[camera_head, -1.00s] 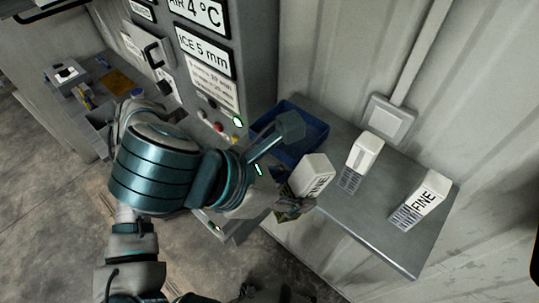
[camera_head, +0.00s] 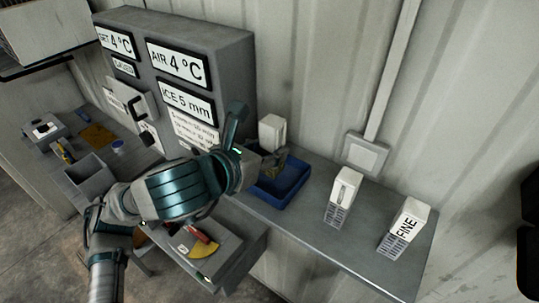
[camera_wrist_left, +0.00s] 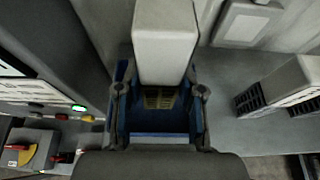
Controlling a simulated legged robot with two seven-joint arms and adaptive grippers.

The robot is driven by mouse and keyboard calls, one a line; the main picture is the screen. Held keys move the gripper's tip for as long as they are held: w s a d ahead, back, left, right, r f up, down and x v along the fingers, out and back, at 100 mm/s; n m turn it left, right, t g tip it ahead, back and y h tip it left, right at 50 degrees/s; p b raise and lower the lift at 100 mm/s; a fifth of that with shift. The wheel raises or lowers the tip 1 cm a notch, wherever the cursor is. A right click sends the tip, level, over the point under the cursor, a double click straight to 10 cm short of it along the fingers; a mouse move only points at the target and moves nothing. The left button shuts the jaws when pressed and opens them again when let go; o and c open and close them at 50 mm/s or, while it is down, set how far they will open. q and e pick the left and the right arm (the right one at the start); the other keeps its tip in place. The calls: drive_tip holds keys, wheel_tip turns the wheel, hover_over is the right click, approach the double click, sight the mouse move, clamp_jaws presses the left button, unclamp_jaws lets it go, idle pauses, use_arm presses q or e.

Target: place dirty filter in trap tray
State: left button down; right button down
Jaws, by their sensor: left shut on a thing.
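A white block-shaped filter (camera_head: 272,131) is held upright by my left gripper (camera_head: 272,160), above the back part of the blue tray (camera_head: 290,190). I cannot tell whether it touches the tray. In the left wrist view the filter (camera_wrist_left: 165,45) stands between the two fingers of the left gripper (camera_wrist_left: 160,97), with the blue tray (camera_wrist_left: 160,137) below and around it. My right gripper is not in view.
The tray sits on a grey metal shelf (camera_head: 310,240) along the wall. A grey control cabinet (camera_head: 225,55) with labels stands close to the left. A wall switch box (camera_head: 366,153) is behind the shelf. A bench (camera_head: 85,125) with small items is at far left.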

use_arm(q)
drive_tip(key=shift+w+a+f, duration=0.2)
drive_tip(key=shift+w+a, duration=0.1)
drive_tip(key=shift+w, duration=0.25)
drive_tip(key=f, duration=0.3)
drive_tip(key=shift+d+p, duration=0.3)
drive_tip(key=shift+d, duration=0.1)
drive_tip(key=shift+d+f, duration=0.15)
drive_tip(key=shift+d, duration=0.25)
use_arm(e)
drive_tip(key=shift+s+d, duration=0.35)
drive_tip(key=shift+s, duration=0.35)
use_arm(q)
drive_tip(key=c, duration=1.1)
unclamp_jaws()
drive_tip(key=shift+a, duration=0.1)
drive_tip(key=o, duration=0.4)
drive_tip(key=shift+a, duration=0.5)
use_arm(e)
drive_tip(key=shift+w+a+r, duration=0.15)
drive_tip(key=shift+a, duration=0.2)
